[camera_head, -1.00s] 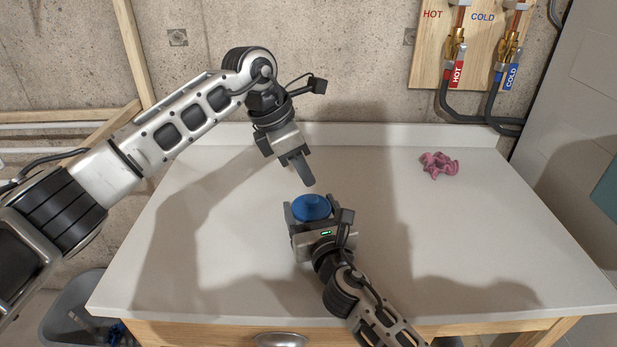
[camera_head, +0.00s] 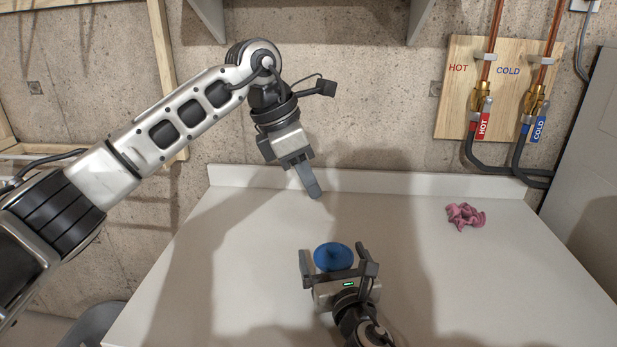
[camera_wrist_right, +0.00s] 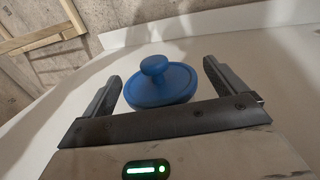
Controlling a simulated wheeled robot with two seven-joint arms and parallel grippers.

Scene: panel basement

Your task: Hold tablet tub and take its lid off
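The tablet tub's blue round lid (camera_head: 333,257) with a knob on top is on the counter near the middle. In the right wrist view the lid (camera_wrist_right: 160,84) is upright between the fingers. The tub's body is hidden beneath the lid and behind my gripper. My right gripper (camera_head: 334,262) is low at the front, its fingers spread on either side of the lid with visible gaps. My left gripper (camera_head: 314,193) points down, above and behind the lid in the picture, apart from it. Its fingers overlap edge-on, so its opening cannot be told; nothing shows in it.
A pink crumpled cloth (camera_head: 466,216) lies on the white counter (camera_head: 480,290) at the right. A board with hot and cold pipes (camera_head: 497,88) is on the wall behind. A grey bin (camera_head: 92,325) stands at the lower left. The counter between lid and cloth is clear.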

